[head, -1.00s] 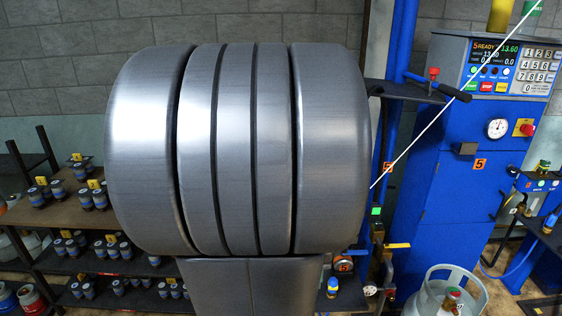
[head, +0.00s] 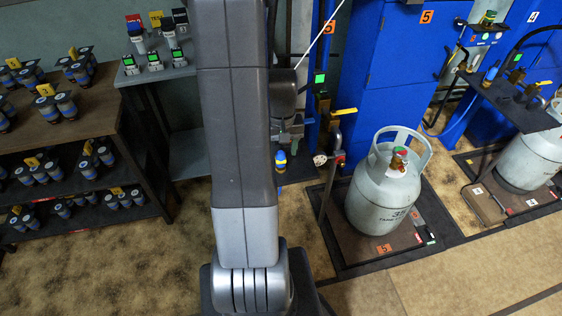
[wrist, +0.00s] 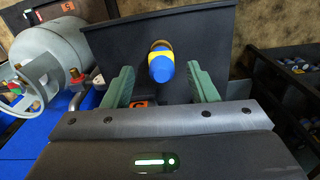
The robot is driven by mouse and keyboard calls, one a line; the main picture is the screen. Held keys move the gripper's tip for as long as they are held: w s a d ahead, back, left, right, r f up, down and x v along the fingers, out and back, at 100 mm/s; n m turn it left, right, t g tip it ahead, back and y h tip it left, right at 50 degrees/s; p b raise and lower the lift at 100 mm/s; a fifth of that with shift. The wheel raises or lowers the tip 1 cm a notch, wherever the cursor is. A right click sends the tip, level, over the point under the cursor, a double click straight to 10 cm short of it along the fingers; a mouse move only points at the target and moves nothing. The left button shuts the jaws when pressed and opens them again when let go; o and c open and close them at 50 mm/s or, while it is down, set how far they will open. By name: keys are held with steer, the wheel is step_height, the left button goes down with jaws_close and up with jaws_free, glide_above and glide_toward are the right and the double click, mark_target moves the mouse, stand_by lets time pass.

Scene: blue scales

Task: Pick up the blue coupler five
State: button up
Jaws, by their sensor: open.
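The blue coupler (wrist: 161,66), with a yellow band and a brown end, shows between the two green fingers of my gripper (wrist: 161,72) in the wrist view. The fingers are open, with a gap on each side of the coupler. In the head view the coupler (head: 281,160) appears small, just below the dark end of my arm. My arm hides most of my gripper there. A dark panel (wrist: 115,40) lies behind the coupler in the wrist view. I cannot tell what holds the coupler.
A grey gas cylinder (head: 385,192) stands on scale five to the right, with a pipe and yellow-handled valve (head: 344,112) close by. Blue cabinets (head: 400,60) are behind. A shelf rack (head: 70,145) with several dark blue-banded items stands left. Floor in front is bare.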

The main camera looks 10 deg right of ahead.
mark_target(281, 154)
steer(key=shift+w+f, duration=0.15)
steer(key=shift+f, duration=1.3)
steer(key=shift+w+f, duration=0.1)
steer(key=shift+f, duration=1.35)
steer(key=c, duration=1.1)
steer(key=shift+r, duration=0.15)
